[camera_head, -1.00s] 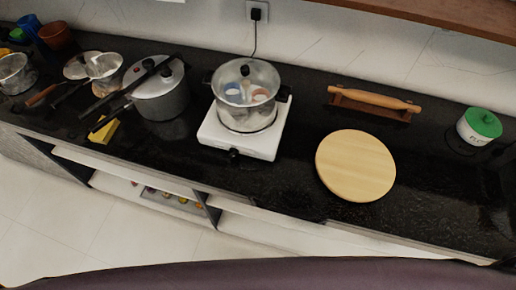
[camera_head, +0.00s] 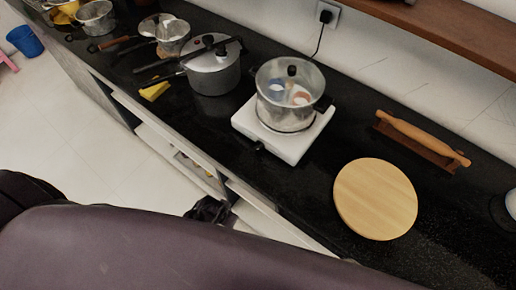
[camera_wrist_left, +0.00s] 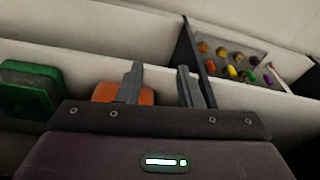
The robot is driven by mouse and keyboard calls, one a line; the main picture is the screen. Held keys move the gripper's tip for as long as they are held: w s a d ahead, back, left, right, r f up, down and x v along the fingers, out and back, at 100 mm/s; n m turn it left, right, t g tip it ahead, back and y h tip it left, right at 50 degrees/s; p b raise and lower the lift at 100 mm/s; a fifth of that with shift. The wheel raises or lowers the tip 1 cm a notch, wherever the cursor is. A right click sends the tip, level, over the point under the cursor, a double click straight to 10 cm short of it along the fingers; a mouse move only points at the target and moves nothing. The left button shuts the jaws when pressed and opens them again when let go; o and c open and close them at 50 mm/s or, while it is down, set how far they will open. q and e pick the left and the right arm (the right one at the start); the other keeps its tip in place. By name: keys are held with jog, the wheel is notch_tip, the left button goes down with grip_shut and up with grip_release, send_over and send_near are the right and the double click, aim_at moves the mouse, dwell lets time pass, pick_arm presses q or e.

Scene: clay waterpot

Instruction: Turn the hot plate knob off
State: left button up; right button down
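The white hot plate (camera_head: 306,143) sits on the black counter in the head view, with a clear lidded pot (camera_head: 285,92) on it. Its small black knob (camera_head: 259,147) is on the front side, facing the counter's edge; its setting cannot be read. A dark part, apparently my left gripper (camera_head: 208,211), shows beside the cabinet front, below the counter edge and apart from the knob. In the left wrist view my left gripper (camera_wrist_left: 164,84) has its two fingers apart with nothing between them. The knob is not in that view. My right gripper is not in view.
A pressure cooker (camera_head: 214,72) stands left of the hot plate, with a yellow sponge (camera_head: 155,91) nearby. A round wooden board (camera_head: 375,198) and a rolling pin (camera_head: 423,138) lie to the right.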

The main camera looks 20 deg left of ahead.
pick_arm(q)
jog(key=w+d+r+t+p, duration=0.1)
jog(key=w+r, duration=0.2)
jog(key=r, duration=1)
jog(key=w+d+r+t, duration=0.1)
jog(key=w+r, duration=0.2)
jog(key=r, duration=1.1)
jog(key=m+t, duration=0.3)
jog(key=t, duration=0.2)
send_near(257, 149)
jog(key=shift+d+f+y, duration=0.3)
jog(key=shift+d+f, duration=0.25)
jog(key=shift+d, duration=0.25)
jog(key=shift+d+f+m+t+y, duration=0.1)
jog(key=shift+f+m+t+y, duration=0.2)
jog(key=shift+m+t+y, duration=0.15)
jog(key=shift+f+m+t+y, duration=0.2)
jog(key=shift+m+t+y, duration=0.25)
jog(key=shift+m, duration=0.1)
jog(key=shift+w+f, duration=0.1)
jog(key=p+x, duration=0.1)
jog(key=x, duration=0.6)
jog(key=shift+w+a+f, duration=0.15)
jog(key=shift+a, duration=0.05)
